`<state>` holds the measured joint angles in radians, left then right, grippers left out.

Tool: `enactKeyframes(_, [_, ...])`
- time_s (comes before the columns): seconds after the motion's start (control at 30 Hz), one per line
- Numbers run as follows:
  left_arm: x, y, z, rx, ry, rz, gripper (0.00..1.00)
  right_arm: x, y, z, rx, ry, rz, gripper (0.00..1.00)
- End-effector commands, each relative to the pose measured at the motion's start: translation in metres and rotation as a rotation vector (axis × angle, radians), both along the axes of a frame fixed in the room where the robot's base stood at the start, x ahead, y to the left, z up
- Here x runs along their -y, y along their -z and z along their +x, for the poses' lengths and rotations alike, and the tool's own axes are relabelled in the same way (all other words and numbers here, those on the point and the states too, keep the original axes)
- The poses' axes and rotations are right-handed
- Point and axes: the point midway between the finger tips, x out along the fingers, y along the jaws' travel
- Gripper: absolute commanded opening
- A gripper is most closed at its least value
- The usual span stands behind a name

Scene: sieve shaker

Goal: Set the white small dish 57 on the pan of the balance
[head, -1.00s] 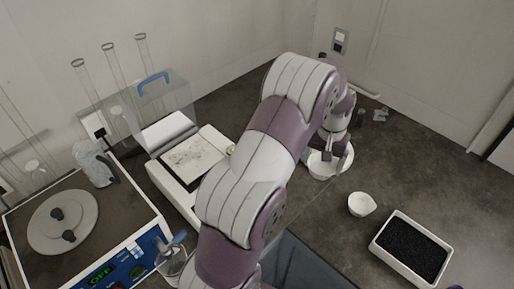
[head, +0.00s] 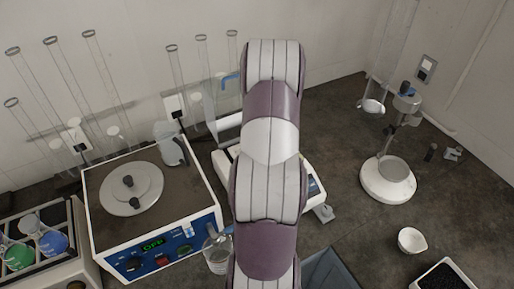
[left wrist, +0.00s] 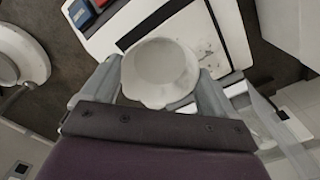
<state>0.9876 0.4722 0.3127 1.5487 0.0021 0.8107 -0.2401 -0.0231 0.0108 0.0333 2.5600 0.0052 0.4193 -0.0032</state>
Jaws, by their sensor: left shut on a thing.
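My left gripper (left wrist: 160,85) is shut on a white small dish (left wrist: 160,72), with one finger on each side of its rim. The dish looks empty and roughly level; no number is readable on it. Below it in the left wrist view is the white balance (left wrist: 112,32), with a pale top plate partly covered by the dish. I cannot tell how high the dish is above it. In the head view my arm hides the gripper, the held dish and most of the balance (head: 313,172). My right gripper is not in view.
A white-based stand (head: 388,183) is right of the balance. Another white lipped dish (head: 411,240) and a tray of black grains (head: 443,279) are at the lower right. A clear cover (head: 222,105) stands behind the balance.

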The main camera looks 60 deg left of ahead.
Motion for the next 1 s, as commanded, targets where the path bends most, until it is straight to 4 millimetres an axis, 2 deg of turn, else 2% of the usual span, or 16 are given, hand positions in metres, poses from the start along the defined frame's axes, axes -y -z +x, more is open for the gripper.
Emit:
enactKeyframes(0.03, [-0.011,0.004,-0.008,-0.002,-0.004,-0.003,0.58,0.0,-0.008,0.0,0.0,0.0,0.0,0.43])
enactKeyframes(0.1, [-0.023,0.014,-0.015,0.0,-0.003,-0.001,0.58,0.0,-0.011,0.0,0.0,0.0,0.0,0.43])
enactKeyframes(0.2, [-0.033,0.022,-0.021,0.0,0.0,0.0,0.58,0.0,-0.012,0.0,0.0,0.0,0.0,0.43])
enactKeyframes(0.5, [-0.035,0.064,-0.023,0.0,0.001,0.0,0.58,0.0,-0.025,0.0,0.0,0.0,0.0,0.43])
enactKeyframes(0.83, [-0.035,0.069,-0.023,0.001,0.001,0.001,0.58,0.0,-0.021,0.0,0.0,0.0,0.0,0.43])
enactKeyframes(0.87, [-0.035,0.069,-0.023,0.001,0.001,0.001,0.91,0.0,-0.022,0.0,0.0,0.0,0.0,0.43])
enactKeyframes(0.9, [-0.035,0.068,-0.023,0.001,0.001,0.001,1.0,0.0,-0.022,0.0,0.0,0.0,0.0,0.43])
enactKeyframes(1.0, [-0.035,0.068,-0.023,0.001,0.001,0.001,1.0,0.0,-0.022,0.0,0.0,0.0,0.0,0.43])
